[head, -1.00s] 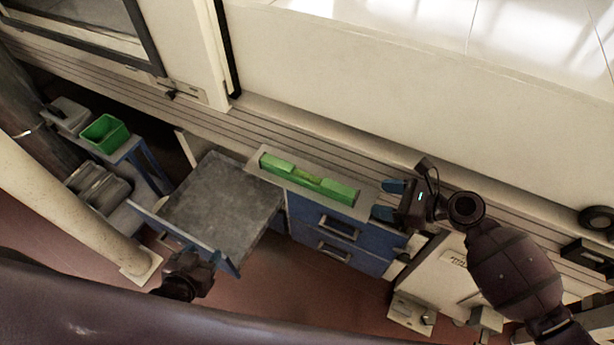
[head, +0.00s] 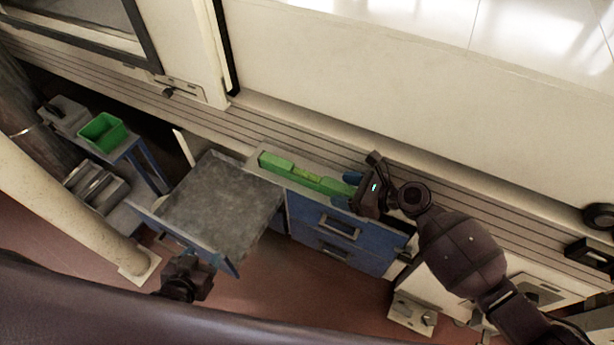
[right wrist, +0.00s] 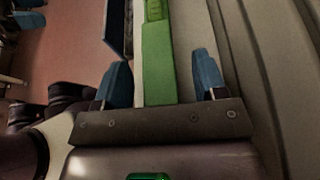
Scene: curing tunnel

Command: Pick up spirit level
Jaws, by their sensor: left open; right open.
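The spirit level (head: 300,174) is a long green bar lying on top of the blue drawer cabinet (head: 338,228). My right gripper (head: 345,188) is at its right end, with blue fingertips. In the right wrist view the green level (right wrist: 158,62) runs between the two open fingers (right wrist: 160,82), with a gap on each side. Part of its right end is hidden by the gripper in the head view.
A green bin (head: 103,132) sits on a small table further left. A pale column (head: 70,205) stands at the left. A wall ledge runs behind the cabinet.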

